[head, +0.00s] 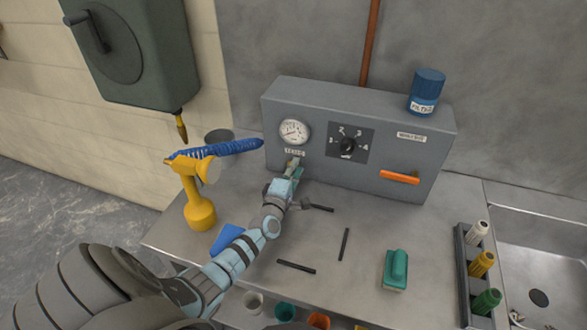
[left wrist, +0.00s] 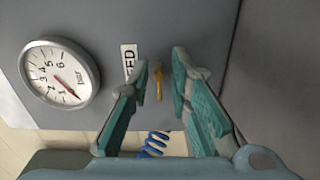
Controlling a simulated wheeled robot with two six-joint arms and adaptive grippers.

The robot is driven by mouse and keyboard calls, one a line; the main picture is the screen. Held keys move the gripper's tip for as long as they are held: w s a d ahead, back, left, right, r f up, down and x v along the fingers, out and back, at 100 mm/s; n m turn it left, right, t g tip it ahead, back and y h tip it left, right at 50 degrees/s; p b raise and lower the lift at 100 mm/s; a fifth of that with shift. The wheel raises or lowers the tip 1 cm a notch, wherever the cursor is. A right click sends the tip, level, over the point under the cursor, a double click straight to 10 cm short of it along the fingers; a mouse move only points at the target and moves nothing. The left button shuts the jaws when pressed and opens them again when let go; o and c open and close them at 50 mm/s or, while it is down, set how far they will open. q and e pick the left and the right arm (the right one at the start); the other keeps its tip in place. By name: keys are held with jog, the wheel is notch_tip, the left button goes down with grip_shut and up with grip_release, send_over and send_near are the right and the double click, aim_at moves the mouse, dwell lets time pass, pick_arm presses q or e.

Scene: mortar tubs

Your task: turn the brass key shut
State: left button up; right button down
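The brass key (left wrist: 158,82) is a small yellow piece on the front of the grey panel box (head: 340,165), under a white label. My left gripper (head: 293,168) is at the panel front, below the round gauge (head: 294,132). In the left wrist view its two teal-padded fingers (left wrist: 160,85) stand apart, with the key seen between them and gaps on both sides. The gauge (left wrist: 60,80) is at the left in that view. In the head view the gripper mostly hides the key. My right gripper is not in view.
A numbered dial (head: 347,146) and an orange handle (head: 399,177) are on the panel to the right. A blue can (head: 427,92) stands on the box.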

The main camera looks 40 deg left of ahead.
pick_arm(q)
jog(key=v, duration=1.2)
